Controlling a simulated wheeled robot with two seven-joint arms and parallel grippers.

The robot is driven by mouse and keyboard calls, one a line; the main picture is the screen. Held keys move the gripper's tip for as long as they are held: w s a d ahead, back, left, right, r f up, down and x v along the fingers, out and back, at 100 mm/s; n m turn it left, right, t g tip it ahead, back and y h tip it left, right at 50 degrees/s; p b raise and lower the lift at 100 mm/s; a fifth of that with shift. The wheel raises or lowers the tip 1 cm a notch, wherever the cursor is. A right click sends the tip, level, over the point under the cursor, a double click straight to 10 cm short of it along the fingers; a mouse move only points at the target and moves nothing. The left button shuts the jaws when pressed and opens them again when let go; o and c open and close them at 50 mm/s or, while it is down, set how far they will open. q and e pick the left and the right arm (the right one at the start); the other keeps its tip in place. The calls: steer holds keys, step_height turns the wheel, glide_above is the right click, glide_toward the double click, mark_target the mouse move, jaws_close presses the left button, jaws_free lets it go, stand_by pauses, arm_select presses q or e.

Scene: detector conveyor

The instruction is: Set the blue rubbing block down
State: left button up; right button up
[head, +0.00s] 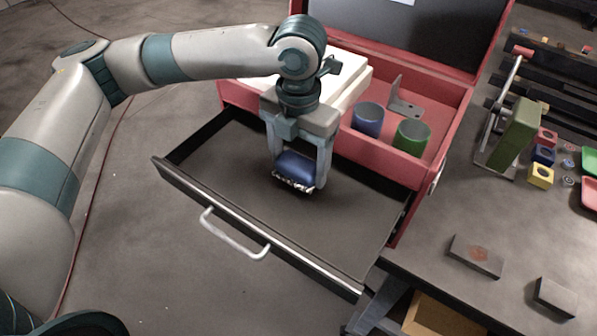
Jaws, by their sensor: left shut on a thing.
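My left gripper (298,170) points down inside the open drawer of the red toolbox. It is shut on the blue rubbing block (296,167), which has a pale, uneven lower edge. The block is over the dark drawer floor (240,190); I cannot tell whether it touches the floor. The gripper's fingers hide the block's sides. My right gripper is not in view.
The red toolbox (376,152) has its lid up and holds a blue cup (367,119), a green cup (411,136) and a metal bracket (404,97). The drawer handle (233,237) faces front. The bench at right carries grey blocks (477,256) and small coloured parts.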

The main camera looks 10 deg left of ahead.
mark_target(299, 176)
arm_select(q)
steer(key=shift+f, duration=0.1)
step_height(299, 176, down, 3)
steer(key=shift+r+p, duration=0.2)
steer(key=shift+p, duration=0.5)
steer(key=shift+f, duration=0.5)
steer(key=shift+f, duration=0.1)
steer(key=o, duration=1)
